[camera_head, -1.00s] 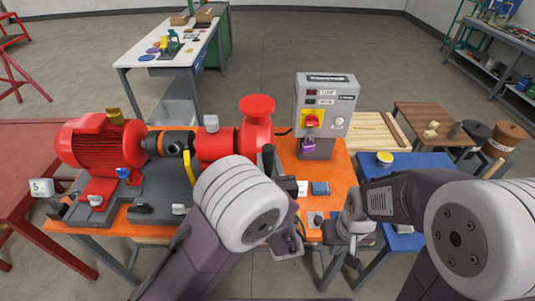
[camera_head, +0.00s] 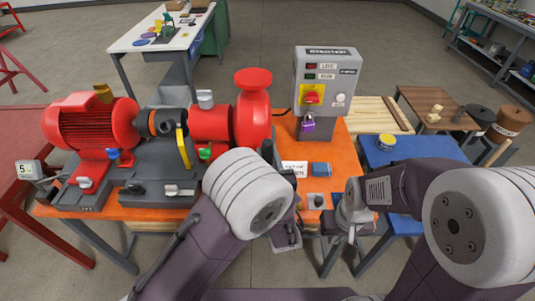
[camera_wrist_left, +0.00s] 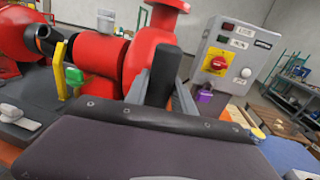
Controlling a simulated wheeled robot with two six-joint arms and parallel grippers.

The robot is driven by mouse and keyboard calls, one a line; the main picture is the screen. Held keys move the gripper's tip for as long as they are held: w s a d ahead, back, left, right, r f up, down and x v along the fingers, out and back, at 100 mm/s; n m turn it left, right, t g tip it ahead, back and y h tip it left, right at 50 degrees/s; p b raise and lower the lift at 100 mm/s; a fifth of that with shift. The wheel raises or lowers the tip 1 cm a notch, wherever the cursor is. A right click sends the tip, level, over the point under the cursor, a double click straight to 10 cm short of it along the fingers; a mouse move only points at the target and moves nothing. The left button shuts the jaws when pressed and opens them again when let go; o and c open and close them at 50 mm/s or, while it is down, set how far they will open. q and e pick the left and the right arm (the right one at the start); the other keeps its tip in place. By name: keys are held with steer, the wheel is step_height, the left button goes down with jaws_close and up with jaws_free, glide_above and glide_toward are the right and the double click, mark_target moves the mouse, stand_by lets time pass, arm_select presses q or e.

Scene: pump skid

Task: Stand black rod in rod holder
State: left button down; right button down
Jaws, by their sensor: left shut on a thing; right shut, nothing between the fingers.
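In the left wrist view my left gripper (camera_wrist_left: 163,88) is shut on a dark upright piece (camera_wrist_left: 164,72), which looks like the black rod. In the head view this dark upright shape (camera_head: 267,150) stands between the red pump and the grey control box. The rest of the left gripper is hidden behind my own arm link there. My right gripper (camera_head: 335,224) is shut and empty, low near the front right of the orange table; its fingertips are hard to make out. A small grey block (camera_head: 317,200) sits on the orange top; I cannot tell whether it is the rod holder.
The red motor (camera_head: 92,125) and red pump (camera_head: 230,128) fill the left of the orange table (camera_head: 345,165). The control box (camera_head: 325,85) with a purple padlock (camera_head: 308,123) stands behind. A blue table (camera_head: 415,152) holds a yellow-rimmed tin (camera_head: 386,141).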

arm_select(q)
step_height(320, 180, down, 5)
steer(key=b, duration=0.4)
steer(key=shift+r, duration=0.1)
steer(key=c, duration=1)
jaws_free()
steer(key=shift+o, duration=0.2)
steer(key=s+d+b, duration=0.1)
steer(key=s, duration=0.8)
steer(key=shift+d, duration=0.2)
